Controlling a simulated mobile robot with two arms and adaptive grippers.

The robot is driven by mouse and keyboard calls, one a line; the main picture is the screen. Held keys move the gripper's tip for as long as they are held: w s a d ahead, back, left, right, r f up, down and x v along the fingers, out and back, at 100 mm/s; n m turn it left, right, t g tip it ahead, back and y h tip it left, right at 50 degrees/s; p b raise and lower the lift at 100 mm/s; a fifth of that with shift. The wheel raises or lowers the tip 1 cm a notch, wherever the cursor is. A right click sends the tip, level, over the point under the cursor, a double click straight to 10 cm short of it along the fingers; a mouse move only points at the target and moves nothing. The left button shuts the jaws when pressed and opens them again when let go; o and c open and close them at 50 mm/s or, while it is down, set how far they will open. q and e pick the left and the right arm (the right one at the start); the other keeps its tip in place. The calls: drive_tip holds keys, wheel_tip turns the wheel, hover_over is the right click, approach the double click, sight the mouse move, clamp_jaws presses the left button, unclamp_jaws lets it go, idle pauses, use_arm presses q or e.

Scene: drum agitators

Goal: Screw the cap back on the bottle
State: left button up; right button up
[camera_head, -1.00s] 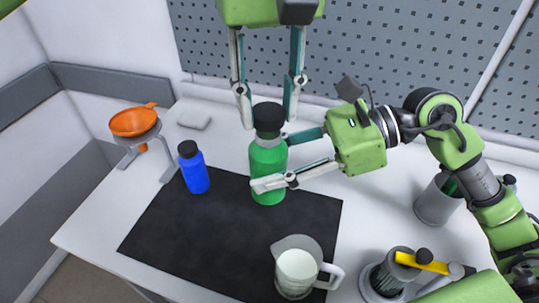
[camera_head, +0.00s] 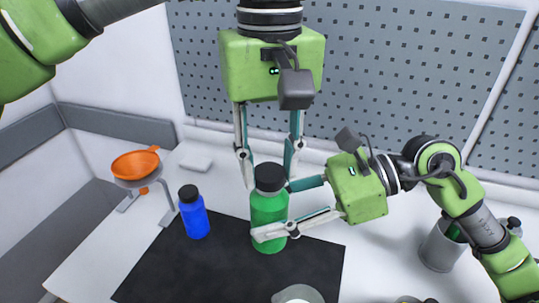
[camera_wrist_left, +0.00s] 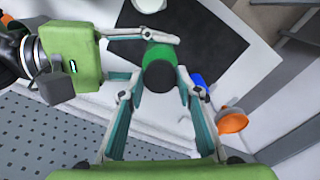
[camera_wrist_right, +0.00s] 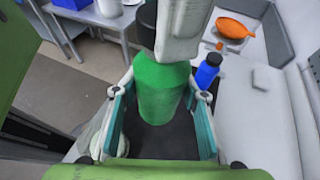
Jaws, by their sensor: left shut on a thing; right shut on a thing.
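The green bottle (camera_head: 268,210) stands upright on the black mat (camera_head: 185,262). My right gripper (camera_head: 272,213) is shut around its body from the right; the right wrist view shows the bottle (camera_wrist_right: 160,88) between both fingers. The black cap (camera_head: 269,178) sits on top of the bottle, with no silver neck showing between them. My left gripper (camera_head: 269,174) points down from above, shut on the cap with a finger on each side. The left wrist view shows the cap (camera_wrist_left: 160,76) between its fingers. In the right wrist view a left finger partly hides the cap (camera_wrist_right: 147,18).
A blue bottle (camera_head: 194,219) with a black cap stands left on the mat. An orange funnel (camera_head: 135,164) rests on a stand at the far left. A mug (camera_head: 298,294) is cut off at the front. A grey cylinder (camera_head: 440,250) stands right. A pegboard (camera_head: 390,70) rises behind.

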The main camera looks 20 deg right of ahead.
use_arm(q)
drive_tip(key=shift+f, duration=0.55)
idle(0.4)
